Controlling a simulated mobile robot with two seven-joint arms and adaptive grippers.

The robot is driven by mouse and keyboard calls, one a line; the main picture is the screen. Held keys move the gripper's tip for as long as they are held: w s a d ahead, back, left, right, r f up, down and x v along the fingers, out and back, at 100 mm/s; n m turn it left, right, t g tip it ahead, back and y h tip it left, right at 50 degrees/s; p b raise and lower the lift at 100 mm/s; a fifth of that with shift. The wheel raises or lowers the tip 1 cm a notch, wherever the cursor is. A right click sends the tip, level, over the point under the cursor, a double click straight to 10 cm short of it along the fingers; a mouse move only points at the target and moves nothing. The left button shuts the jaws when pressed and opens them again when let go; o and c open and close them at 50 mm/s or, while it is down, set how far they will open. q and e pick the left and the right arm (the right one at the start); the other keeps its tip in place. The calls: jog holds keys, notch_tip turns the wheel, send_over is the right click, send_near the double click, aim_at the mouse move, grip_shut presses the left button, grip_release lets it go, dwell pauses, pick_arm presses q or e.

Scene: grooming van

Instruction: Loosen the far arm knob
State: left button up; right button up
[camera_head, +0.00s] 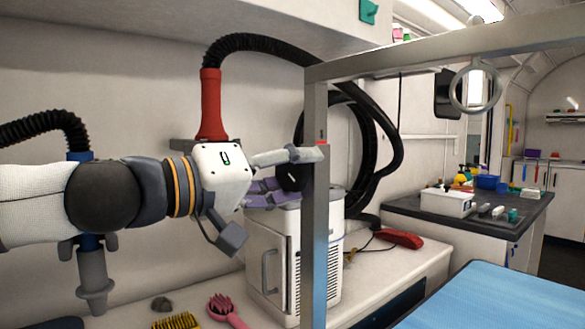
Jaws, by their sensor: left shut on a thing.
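The grooming arm is a grey metal post (314,235) with a bar (450,52) running from its top toward the upper right. A black knob (288,178) sits at the left side of the post. My left gripper (299,177) comes in from the left and is shut on the knob, with one finger above it and one below. The fingers hide part of the knob, and the upper fingertip overlaps the post. My right gripper is out of view.
A blue table top (485,298) lies at the lower right. A white appliance (268,262) stands behind the post. A pink brush (225,308) and a yellow comb (176,321) lie at the bottom. A red dryer nozzle (210,105) hangs behind my left arm. A ring (475,108) hangs from the bar.

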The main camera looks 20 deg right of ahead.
pick_arm(q)
jog(key=n, duration=0.2)
jog(key=n+p, duration=0.1)
jog(key=n, duration=0.2)
jog(key=shift+s+r+n, duration=0.2)
jog(key=shift+r+n, duration=0.1)
jog(key=shift+n+p, duration=0.8)
jog(key=shift+n, duration=1.4)
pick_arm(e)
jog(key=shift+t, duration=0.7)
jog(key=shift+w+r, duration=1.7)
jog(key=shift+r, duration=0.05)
pick_arm(q)
jog(key=shift+n, duration=0.3)
jog(key=o, duration=1.2)
jog(key=v, duration=1.2)
